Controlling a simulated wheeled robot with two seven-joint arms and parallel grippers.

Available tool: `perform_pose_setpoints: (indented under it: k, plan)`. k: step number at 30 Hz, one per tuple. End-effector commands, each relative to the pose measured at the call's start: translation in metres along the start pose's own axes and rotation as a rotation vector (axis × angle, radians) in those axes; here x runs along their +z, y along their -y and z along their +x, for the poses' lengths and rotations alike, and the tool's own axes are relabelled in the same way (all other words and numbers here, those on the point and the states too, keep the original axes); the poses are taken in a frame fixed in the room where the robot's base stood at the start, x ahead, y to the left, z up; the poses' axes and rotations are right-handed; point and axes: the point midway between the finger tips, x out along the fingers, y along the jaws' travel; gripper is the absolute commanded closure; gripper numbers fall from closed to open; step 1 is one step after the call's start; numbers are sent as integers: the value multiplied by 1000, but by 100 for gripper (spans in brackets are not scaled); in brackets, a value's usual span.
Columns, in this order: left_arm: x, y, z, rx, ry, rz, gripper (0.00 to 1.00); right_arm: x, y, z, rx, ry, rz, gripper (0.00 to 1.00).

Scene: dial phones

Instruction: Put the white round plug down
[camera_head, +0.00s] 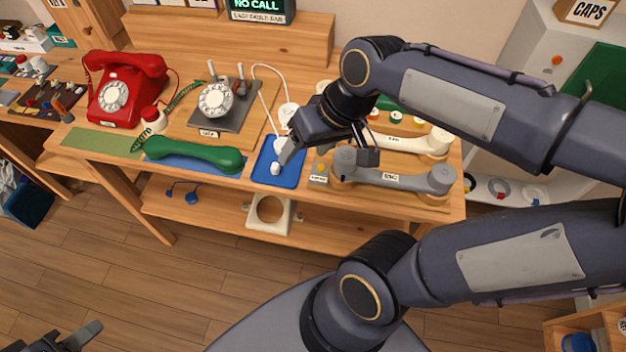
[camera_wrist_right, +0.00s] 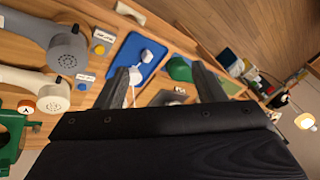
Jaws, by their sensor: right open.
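The white round plug (camera_head: 275,168) lies on the blue tray (camera_head: 263,178) at the front of the bench. In the right wrist view the plug (camera_wrist_right: 147,56) sits on the tray, with a second white piece and a white cord close by. My right gripper (camera_head: 288,152) is just above the tray. In the right wrist view its fingers (camera_wrist_right: 160,80) are wide apart with nothing gripped, and the plug lies beyond their tips. My left gripper (camera_head: 68,340) is at the bottom left corner, away from the bench, partly cut off; its jaw state is unclear.
A green handset (camera_head: 195,155) lies left of the tray. A small yellow-button box (camera_head: 318,173) and a grey handset (camera_head: 400,180) are to its right. A red dial phone (camera_head: 125,88) and a dial unit (camera_head: 215,100) stand behind. A lower shelf holds a white frame (camera_head: 270,213).

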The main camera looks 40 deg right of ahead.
Motion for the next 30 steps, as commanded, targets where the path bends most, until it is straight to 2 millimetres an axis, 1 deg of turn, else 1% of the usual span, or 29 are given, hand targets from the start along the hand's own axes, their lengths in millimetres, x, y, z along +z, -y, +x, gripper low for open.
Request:
perform_pose_setpoints:
  k: [1,3,6,9,18,20,24,25,30]
  plan:
    - [0,0,0,0,0,0,63,20,4,-1,-22,-43,-4,37]
    - [0,0,0,0,0,0,63,40,8,2,-44,-85,-12,37]
    - [0,0,0,0,0,0,63,59,13,6,-63,-128,-18,37]
    - [0,0,0,0,0,0,63,68,15,10,-71,-150,-22,37]
    - [0,0,0,0,0,0,63,70,16,10,-73,-153,-22,37]
    - [-2,-2,-5,0,0,0,63,68,18,5,-73,-153,-22,37]
    - [-13,-12,-26,0,0,0,63,61,26,-17,-73,-153,-22,37]
    - [-14,-13,-28,0,0,0,63,61,26,-20,-73,-153,-22,37]
    - [-12,-11,-24,0,0,0,63,62,25,-15,-73,-153,-22,37]
